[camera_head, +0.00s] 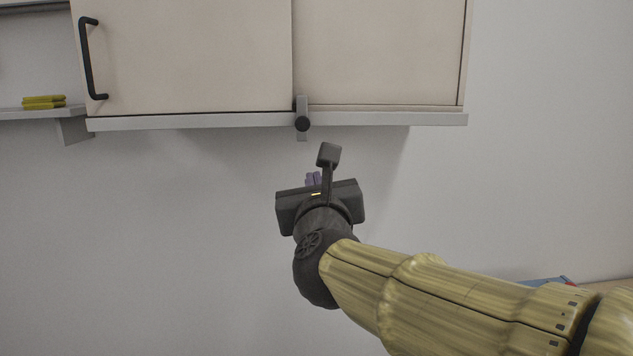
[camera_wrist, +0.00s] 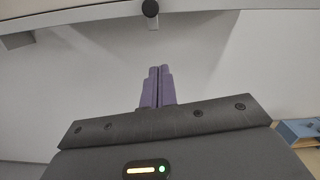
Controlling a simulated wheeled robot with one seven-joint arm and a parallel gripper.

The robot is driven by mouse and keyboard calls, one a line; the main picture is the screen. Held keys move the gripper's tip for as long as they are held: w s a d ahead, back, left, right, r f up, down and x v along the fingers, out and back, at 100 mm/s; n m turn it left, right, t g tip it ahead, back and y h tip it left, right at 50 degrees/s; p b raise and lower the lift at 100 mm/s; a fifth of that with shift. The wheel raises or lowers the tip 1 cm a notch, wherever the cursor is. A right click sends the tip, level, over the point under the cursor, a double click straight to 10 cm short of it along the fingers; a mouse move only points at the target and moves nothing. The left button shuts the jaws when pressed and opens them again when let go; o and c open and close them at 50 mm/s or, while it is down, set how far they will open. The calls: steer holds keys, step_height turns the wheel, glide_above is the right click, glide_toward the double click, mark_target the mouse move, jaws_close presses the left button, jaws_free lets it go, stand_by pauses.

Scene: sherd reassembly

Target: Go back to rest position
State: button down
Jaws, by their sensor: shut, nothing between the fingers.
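My gripper (camera_head: 314,179) is raised in front of the white wall, below a wall cabinet, at the end of my arm. In the wrist view its two purple fingers (camera_wrist: 158,86) lie together with only a thin line between them. Nothing shows between them or at their tips. In the head view the fingers are partly hidden behind the gripper's dark body and the wrist camera mount.
A cabinet (camera_head: 190,60) with a dark handle (camera_head: 90,60) hangs above my gripper. A latch with a round black knob (camera_head: 302,124) sits at its lower edge. Yellow items (camera_head: 44,102) lie on a shelf (camera_head: 30,113) at left. A blue object (camera_wrist: 299,131) shows at lower right.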

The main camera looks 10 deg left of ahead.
steer(key=shift+w, duration=0.1)
steer(key=w+d+f+n+g+h+p, duration=0.15)
steer(key=d+f+n+g, duration=0.25)
steer(key=d+f+n, duration=0.45)
steer(key=d+f+n+g+h+p, duration=0.1)
steer(key=d+f+n+g+p, duration=0.3)
steer(key=f+n, duration=0.7)
steer(key=s+d+f+n+g+h+p, duration=0.1)
steer(key=s+d+f+n+g+h, duration=0.2)
steer(key=s+d+f+n+g, duration=0.4)
steer(key=s+d+f+n, duration=0.4)
steer(key=s+d+f, duration=0.3)
steer(key=s+d, duration=0.1)
steer(key=shift+d+p, duration=0.3)
steer(key=shift+d, duration=0.1)
